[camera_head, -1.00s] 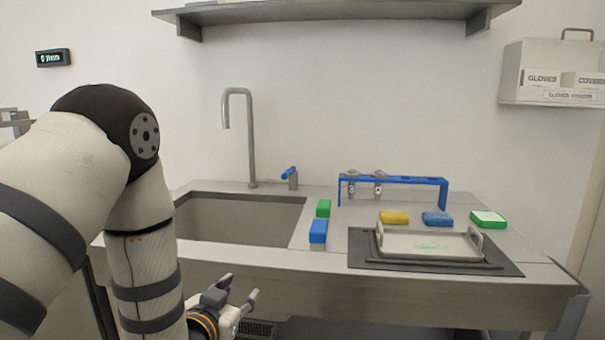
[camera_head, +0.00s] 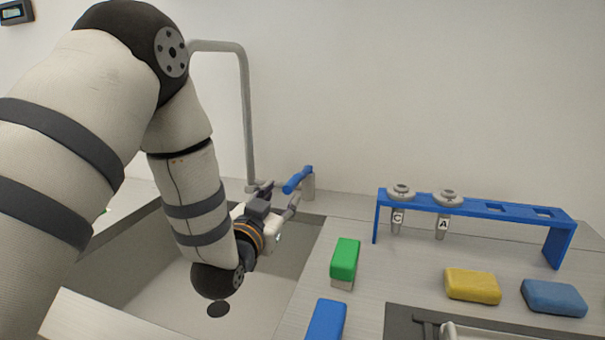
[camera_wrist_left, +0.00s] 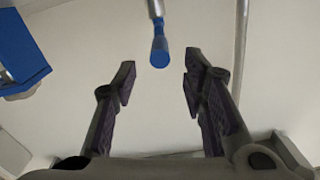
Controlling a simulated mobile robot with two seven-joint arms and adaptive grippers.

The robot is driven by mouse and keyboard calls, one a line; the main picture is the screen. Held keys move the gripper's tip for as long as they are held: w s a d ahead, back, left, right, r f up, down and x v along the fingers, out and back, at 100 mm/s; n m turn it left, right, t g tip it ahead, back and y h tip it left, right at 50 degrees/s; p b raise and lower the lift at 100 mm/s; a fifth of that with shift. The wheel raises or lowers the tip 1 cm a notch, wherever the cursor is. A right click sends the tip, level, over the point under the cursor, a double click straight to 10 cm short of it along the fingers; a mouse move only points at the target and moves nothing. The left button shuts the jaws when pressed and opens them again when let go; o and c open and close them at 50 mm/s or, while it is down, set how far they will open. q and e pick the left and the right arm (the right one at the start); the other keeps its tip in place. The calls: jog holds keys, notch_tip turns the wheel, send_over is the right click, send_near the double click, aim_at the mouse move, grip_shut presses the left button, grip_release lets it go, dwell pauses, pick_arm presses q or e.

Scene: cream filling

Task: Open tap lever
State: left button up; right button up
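The tap lever (camera_head: 298,180) is a blue handle on a short grey post behind the sink. It slants up to the right in the head view. The grey tap spout (camera_head: 249,120) rises left of it and curves over at the top. My left gripper (camera_head: 279,197) is over the back of the sink, just in front of the lever. Its fingers are open and empty. In the left wrist view the blue lever (camera_wrist_left: 160,52) lies in line with the gap between the open fingertips (camera_wrist_left: 160,68). No contact shows there. My right gripper is out of view.
The steel sink (camera_head: 300,248) lies below my left arm. A green sponge (camera_head: 345,258), a blue block (camera_head: 326,320), a yellow sponge (camera_head: 472,285) and a blue sponge (camera_head: 553,298) lie on the counter. A blue rack (camera_head: 475,206) holds two piping nozzles labelled C and A.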

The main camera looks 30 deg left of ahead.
aim_at(295, 176)
pick_arm(q)
jog(key=b+x, duration=0.1)
jog(key=x, duration=0.9)
jog(key=shift+d+f, duration=0.1)
jog(key=shift+w, duration=0.2)
grip_shut()
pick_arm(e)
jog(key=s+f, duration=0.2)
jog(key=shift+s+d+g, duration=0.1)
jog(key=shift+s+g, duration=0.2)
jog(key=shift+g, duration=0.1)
